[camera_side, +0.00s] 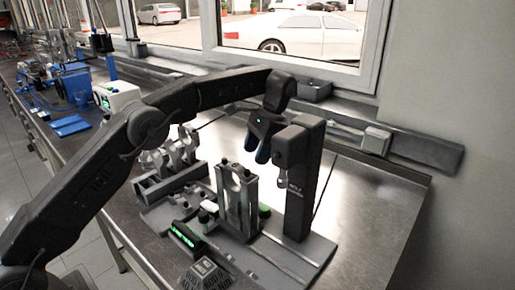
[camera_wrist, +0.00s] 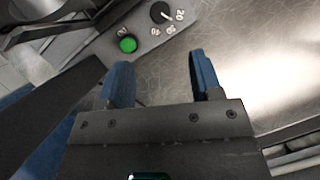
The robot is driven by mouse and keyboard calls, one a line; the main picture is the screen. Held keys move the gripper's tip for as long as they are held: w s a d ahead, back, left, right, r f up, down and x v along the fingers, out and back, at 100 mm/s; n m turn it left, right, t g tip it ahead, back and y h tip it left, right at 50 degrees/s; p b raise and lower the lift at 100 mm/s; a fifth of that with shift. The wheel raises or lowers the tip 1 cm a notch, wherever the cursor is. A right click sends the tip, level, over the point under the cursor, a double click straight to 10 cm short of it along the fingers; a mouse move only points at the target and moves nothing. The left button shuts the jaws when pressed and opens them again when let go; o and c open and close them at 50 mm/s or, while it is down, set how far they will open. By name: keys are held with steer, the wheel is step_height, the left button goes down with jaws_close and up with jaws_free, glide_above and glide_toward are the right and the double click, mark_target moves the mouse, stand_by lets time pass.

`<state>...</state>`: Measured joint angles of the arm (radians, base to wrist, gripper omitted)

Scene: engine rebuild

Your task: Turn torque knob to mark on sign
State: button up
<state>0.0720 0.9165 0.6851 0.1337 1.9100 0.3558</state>
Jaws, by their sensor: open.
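The torque knob (camera_wrist: 160,12) is a small black dial on a grey panel at the top of the wrist view, with white numbers beside it. A green button (camera_wrist: 128,44) sits on the same panel. My gripper (camera_wrist: 162,76) is open and empty, its blue fingers apart and not touching the knob. In the side view my gripper (camera_side: 257,150) hangs in the air, close to the black column and above the fixture. I cannot make out the knob in the side view. A dark block with lit green characters (camera_side: 187,235) stands at the front; I cannot tell whether it is the sign.
A tall black column (camera_side: 304,185) stands right beside my gripper. A grey upright bracket (camera_side: 238,195) rises from the fixture base. A crankshaft-like part (camera_side: 172,152) lies to the left. The steel bench (camera_side: 375,215) is clear at right.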

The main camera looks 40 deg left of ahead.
steer(key=shift+w+r, duration=0.1)
steer(key=shift+r, duration=0.2)
steer(key=s+a+n+t+h, duration=0.2)
steer(key=s+n+t, duration=0.2)
steer(key=s, duration=0.1)
step_height(320, 180, down, 13)
steer(key=shift+s+a+f, duration=0.1)
steer(key=shift+f, duration=0.05)
stand_by(0.8)
steer(key=shift+c, duration=0.2)
steer(key=c, duration=0.9)
steer(key=shift+o, duration=0.2)
steer(key=m, duration=0.4)
